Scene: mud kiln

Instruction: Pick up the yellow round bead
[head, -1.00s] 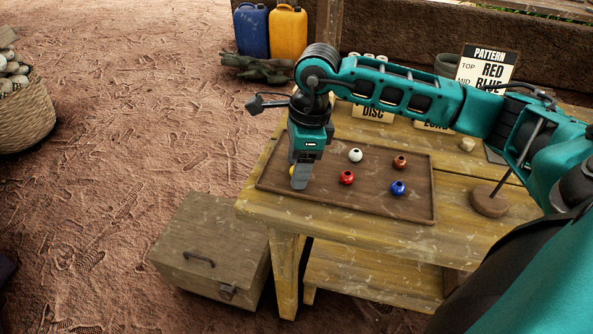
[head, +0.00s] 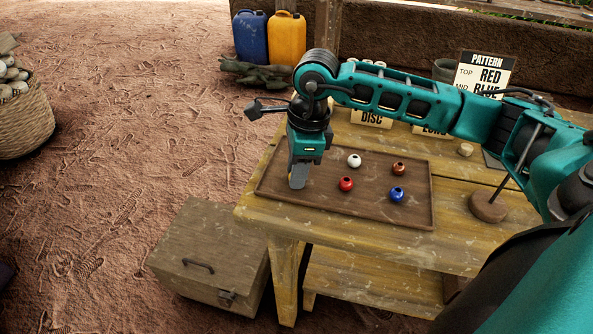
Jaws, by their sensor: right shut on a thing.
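My right gripper (head: 298,183) points down over the left part of the brown tray (head: 380,215). Its fingers are shut on the yellow round bead, which they hide from this view. On the tray to the right lie a white bead (head: 354,160), a red bead (head: 346,184), a brown-orange bead (head: 398,168) and a blue bead (head: 397,195), all apart from the gripper. I cannot tell whether the fingertips touch the tray. My left gripper is not in view.
The tray lies on a wooden table (head: 300,228). Behind are a "DISC" label (head: 372,118) and a pattern sign (head: 487,72). A round wooden base with a thin rod (head: 488,206) stands at the right. A wooden chest (head: 205,255) sits on the ground at the left.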

